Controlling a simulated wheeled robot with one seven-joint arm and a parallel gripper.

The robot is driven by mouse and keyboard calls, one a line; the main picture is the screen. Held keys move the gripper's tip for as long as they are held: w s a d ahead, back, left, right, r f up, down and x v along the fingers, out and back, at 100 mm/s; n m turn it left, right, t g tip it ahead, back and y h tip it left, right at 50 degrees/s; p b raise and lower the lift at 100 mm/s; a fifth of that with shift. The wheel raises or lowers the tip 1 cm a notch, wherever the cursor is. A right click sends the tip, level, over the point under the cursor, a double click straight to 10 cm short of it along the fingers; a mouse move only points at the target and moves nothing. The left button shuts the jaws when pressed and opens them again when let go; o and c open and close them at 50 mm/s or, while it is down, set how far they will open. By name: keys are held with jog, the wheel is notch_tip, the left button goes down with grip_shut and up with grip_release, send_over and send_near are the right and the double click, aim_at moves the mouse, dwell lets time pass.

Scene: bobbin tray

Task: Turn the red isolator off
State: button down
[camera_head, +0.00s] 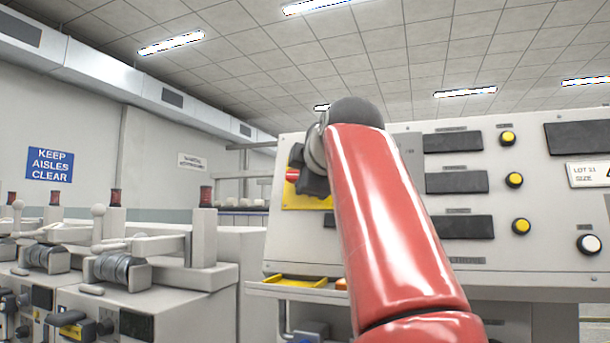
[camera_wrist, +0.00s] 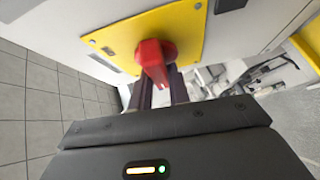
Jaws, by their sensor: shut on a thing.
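The red isolator (camera_wrist: 153,56) is a red handle on a yellow plate (camera_wrist: 110,36) on the panel face, seen in the wrist view. My gripper (camera_wrist: 160,82) is shut on the red handle, with one dark finger on each side of it. In the head view a small part of the red isolator (camera_head: 292,174) shows at the left of my gripper (camera_head: 305,172), in front of the yellow plate (camera_head: 300,200). My red arm covers part of the panel there, and the fingers are mostly hidden in that view.
The light grey control panel (camera_head: 400,140) carries dark displays and yellow buttons (camera_head: 514,180) to the right of my arm. A shelf below holds a yellow tray (camera_head: 294,281). Winding machines (camera_head: 120,260) stand at the left.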

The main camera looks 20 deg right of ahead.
jog(key=shift+n+g, duration=0.3)
jog(key=shift+n, duration=0.2)
dwell(0.3)
jog(key=c, duration=1.3)
grip_release()
jog(key=shift+s, duration=0.1)
jog(key=v, duration=0.7)
jog(key=shift+s+b, duration=0.3)
jog(key=shift+b, duration=0.05)
